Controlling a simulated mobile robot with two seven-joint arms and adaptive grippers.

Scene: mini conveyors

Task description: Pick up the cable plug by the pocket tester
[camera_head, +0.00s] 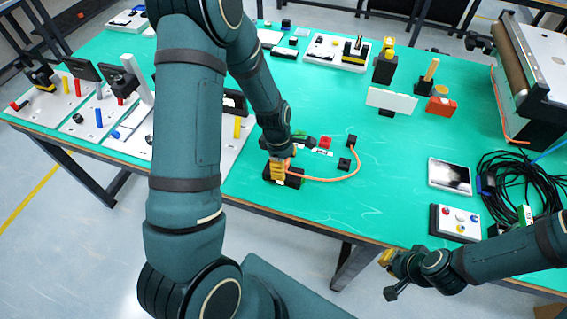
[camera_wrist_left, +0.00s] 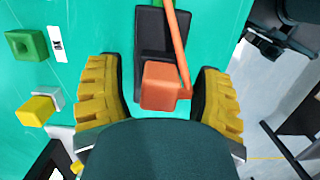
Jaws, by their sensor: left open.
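An orange cable plug (camera_wrist_left: 162,86) sits at the near end of a black holder (camera_wrist_left: 150,28) in the left wrist view. My left gripper (camera_wrist_left: 160,98) is open, with one yellow finger on each side of the plug and a visible gap to both. In the head view my left gripper (camera_head: 279,169) is low over the black holder (camera_head: 291,181) near the table's front edge, mostly hiding the plug. An orange cable (camera_head: 350,172) curves from there to a small black block (camera_head: 351,141). My right gripper (camera_head: 388,273) is beyond the front edge; its finger opening is unclear. I cannot tell which thing is the pocket tester.
A green block (camera_wrist_left: 27,46) and a yellow block (camera_wrist_left: 37,110) lie left of the holder in the left wrist view. A white screen device (camera_head: 450,175), a button box (camera_head: 455,222) and coiled black cable (camera_head: 515,185) are at right.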

